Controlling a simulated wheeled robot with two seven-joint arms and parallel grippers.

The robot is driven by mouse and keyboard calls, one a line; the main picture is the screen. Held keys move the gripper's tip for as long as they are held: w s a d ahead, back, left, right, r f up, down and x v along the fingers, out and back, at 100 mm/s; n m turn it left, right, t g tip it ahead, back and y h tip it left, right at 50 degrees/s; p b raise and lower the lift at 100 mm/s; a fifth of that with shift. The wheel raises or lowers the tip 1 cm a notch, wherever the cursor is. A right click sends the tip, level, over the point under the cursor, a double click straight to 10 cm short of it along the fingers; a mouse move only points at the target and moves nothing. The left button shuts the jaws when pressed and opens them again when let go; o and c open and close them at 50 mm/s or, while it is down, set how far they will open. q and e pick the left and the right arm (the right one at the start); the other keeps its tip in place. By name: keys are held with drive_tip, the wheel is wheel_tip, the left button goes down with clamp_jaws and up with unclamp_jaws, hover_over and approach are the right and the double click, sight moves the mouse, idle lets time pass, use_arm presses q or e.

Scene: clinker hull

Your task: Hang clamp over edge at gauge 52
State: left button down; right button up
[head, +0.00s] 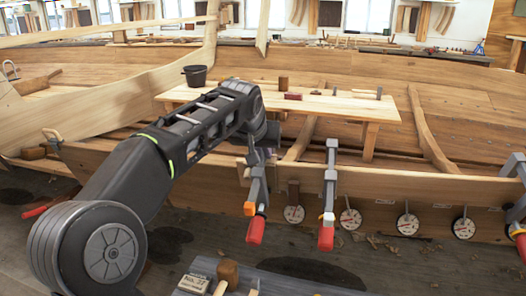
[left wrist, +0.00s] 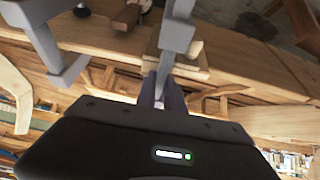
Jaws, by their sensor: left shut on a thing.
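My left gripper (head: 262,152) is shut on a grey clamp (head: 258,190) with an orange pad and red handle. It also shows in the left wrist view (left wrist: 162,92), with the clamp's grey bar (left wrist: 176,38) beyond it. The clamp hangs upright at the hull's top plank edge (head: 400,180), left of the nearest dial gauge (head: 294,214). I cannot tell whether its jaw straddles or touches the edge. More round gauges (head: 350,219) line the plank to the right; their numbers are too small to read. My right gripper is not in view.
A second clamp (head: 330,185) sits on the edge to the right, and another (head: 519,200) at the far right. A low dark table (head: 270,284) with wooden items stands in front.

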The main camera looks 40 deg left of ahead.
use_arm(q)
drive_tip(key=shift+s+f, duration=0.1)
drive_tip(key=c, duration=1.4)
unclamp_jaws()
drive_tip(key=shift+o, duration=0.2)
drive_tip(key=shift+f, duration=0.15)
drive_tip(key=v, duration=0.8)
